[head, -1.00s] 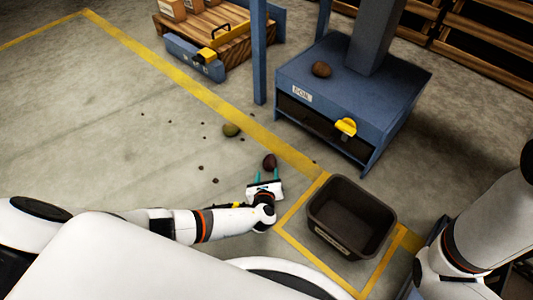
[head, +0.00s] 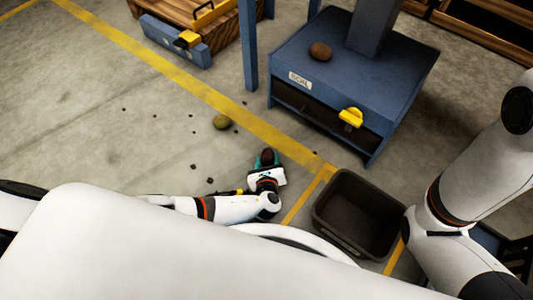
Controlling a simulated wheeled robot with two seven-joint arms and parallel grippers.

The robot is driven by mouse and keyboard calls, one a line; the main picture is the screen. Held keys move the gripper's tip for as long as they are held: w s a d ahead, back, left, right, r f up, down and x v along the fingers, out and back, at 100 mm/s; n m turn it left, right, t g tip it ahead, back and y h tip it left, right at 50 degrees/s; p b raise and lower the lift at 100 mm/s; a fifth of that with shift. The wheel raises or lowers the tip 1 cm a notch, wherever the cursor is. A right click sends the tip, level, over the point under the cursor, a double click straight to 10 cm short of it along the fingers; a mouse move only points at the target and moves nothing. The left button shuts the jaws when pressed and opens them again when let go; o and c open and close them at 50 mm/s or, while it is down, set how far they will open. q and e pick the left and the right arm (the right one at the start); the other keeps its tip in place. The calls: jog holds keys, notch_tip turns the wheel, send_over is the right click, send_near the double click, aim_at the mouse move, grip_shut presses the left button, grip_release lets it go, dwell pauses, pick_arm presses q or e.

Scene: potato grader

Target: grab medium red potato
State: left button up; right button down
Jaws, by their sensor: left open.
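A dark red potato (head: 268,156) lies on the floor beside the yellow line. My left gripper (head: 266,158) is at it, with its teal fingers open on either side of the potato. The gripper partly hides the potato's near side, and I cannot tell whether the fingers touch it. A brown potato (head: 320,51) rests on top of the blue machine (head: 400,75). My right arm shows at the right, but its gripper is out of view.
An empty-looking dark bin (head: 330,208) stands just right of my left gripper. Several small dark clods lie scattered on the floor to the left. The floor on the left is mostly clear.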

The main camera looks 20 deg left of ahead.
pick_arm(q)
jog(key=c, duration=0.6)
jog(key=shift+c, duration=0.2)
jog(key=shift+r, duration=0.15)
